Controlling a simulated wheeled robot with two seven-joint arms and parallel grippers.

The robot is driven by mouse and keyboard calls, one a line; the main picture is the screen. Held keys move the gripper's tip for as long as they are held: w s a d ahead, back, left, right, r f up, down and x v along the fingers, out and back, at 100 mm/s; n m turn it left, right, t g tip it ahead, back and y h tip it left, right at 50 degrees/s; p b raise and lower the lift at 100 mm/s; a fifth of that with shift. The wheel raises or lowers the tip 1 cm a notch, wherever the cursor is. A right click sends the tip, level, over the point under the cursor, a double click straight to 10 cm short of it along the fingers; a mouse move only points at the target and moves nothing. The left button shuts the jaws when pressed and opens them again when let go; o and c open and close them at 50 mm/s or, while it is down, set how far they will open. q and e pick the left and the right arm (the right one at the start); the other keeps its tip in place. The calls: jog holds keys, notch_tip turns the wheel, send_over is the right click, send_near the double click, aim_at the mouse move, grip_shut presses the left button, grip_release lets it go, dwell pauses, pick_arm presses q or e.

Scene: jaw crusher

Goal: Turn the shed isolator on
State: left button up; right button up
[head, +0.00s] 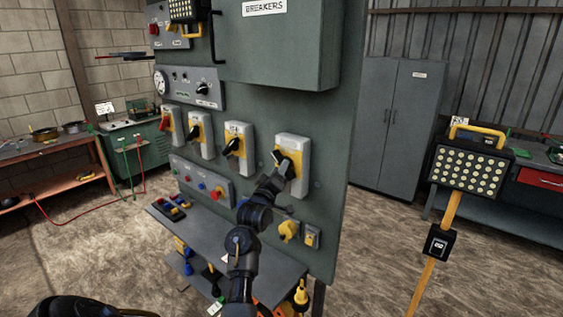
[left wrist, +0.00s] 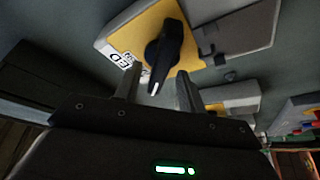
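A row of grey isolators with yellow plates and rotary handles is on the green panel. The rightmost isolator (head: 297,150) has my left gripper (head: 281,170) at its front, which partly hides its black handle. In the left wrist view, a black handle (left wrist: 163,50) sits on a yellow plate beside a white label (left wrist: 124,63) of which only "ED" reads. My left gripper (left wrist: 156,88) is open, with the handle's white-marked tip between its two fingers. I cannot tell whether the fingers touch it. My right gripper is not in view.
Other isolators stand to the left: one black-handled (head: 237,147), another black-handled (head: 201,135) and one red-handled (head: 168,122). A button box (head: 203,184) and a shelf (head: 225,238) are below. A breaker cabinet (head: 280,45) juts out above. A work light (head: 467,170) stands right.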

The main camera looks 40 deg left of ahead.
pick_arm(q)
jog(key=shift+x, duration=1.25)
grip_shut()
